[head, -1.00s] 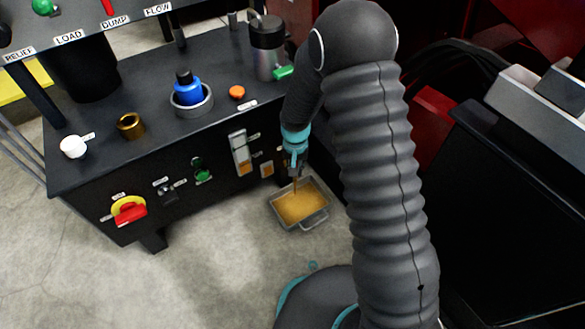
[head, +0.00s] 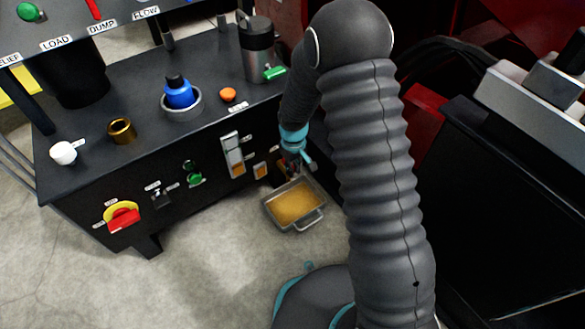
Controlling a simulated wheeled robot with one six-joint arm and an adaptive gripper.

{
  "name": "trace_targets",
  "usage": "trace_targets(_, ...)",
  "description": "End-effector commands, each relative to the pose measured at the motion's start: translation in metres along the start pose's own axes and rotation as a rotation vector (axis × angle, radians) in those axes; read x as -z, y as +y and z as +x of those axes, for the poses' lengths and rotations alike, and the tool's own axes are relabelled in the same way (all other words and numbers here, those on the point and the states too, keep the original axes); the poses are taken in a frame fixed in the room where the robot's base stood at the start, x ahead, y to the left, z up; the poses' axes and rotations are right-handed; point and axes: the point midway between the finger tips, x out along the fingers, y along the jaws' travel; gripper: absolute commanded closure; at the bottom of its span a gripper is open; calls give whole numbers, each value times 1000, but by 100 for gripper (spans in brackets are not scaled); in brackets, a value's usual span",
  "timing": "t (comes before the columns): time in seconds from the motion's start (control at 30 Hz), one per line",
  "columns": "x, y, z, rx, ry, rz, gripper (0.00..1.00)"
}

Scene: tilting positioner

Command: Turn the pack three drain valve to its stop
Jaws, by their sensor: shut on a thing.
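My gripper (head: 291,167) is low at the right end of the black cabinet's front (head: 215,205), just above the back of a metal tray (head: 318,190). It is small in the head view and its fingers are partly hidden. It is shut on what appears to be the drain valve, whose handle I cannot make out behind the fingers. The tray stands on the floor and holds amber fluid (head: 297,203). No clear stream shows between the gripper and the tray.
Left of my gripper, the cabinet front carries amber sight windows (head: 236,163), a green knob (head: 194,180) and a red-and-yellow switch (head: 123,218). Floor in front is clear.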

Motion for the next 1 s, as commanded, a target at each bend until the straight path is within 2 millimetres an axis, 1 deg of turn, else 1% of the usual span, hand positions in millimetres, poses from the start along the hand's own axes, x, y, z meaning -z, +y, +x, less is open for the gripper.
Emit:
trace_targets(0.43, 0, 0, 0, 0, -1, -10, 100)
trace_targets(0.47, 0, 0, 0, 0, -1, -10, 77)
trace_targets(0.5, 0, 0, 0, 0, -1, -10, 67)
trace_targets(0.53, 0, 0, 0, 0, -1, -10, 60)
trace_targets(0.87, 0, 1, -2, 0, 0, -8, 59)
trace_targets(1.0, 1, 1, -14, -1, 3, -7, 59)
